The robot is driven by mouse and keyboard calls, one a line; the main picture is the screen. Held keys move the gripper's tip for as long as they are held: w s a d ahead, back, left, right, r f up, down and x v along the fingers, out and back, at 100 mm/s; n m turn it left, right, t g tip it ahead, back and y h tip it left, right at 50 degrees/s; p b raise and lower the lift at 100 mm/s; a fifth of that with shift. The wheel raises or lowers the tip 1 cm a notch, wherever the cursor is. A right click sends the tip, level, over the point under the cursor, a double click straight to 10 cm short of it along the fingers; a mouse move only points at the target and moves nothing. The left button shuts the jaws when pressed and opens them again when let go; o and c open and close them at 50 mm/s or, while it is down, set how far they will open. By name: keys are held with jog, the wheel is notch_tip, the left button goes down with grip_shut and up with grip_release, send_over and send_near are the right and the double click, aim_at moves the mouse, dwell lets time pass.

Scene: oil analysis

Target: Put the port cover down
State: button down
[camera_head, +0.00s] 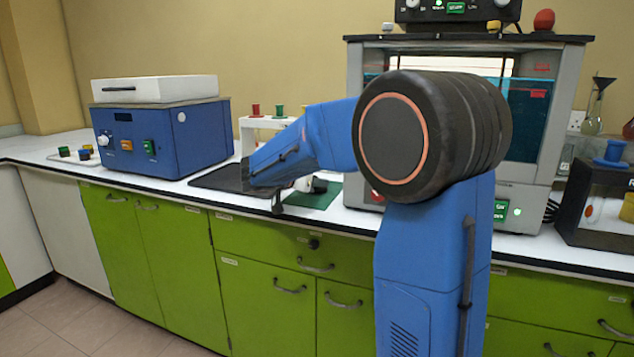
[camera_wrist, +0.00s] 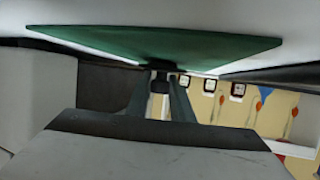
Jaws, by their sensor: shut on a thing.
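My gripper (camera_wrist: 160,100) shows in the wrist view with its two fingers close together, shut on a small dark piece, the port cover (camera_wrist: 160,82). The cover is right at the green mat (camera_wrist: 215,50), which lies across the top of that view; I cannot tell whether they touch. In the camera_head view the green mat (camera_head: 322,199) lies on the white counter near its front edge. My blue arm reaches over the counter there and hides most of the gripper, so the cover cannot be made out clearly.
A black mat (camera_head: 213,180) lies left of the green mat. Behind stands a white rack (camera_head: 262,122) with coloured caps. A blue device (camera_head: 165,140) with a white lid stands left, and a large grey cabinet (camera_head: 560,110) stands right. The counter's front edge is close to the mats.

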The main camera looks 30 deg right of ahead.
jog(key=c, duration=1.6)
grip_release()
jog(key=shift+o, duration=0.2)
jog(key=shift+a+r, duration=0.1)
jog(key=shift+r, duration=0.05)
jog(key=v, duration=1.2)
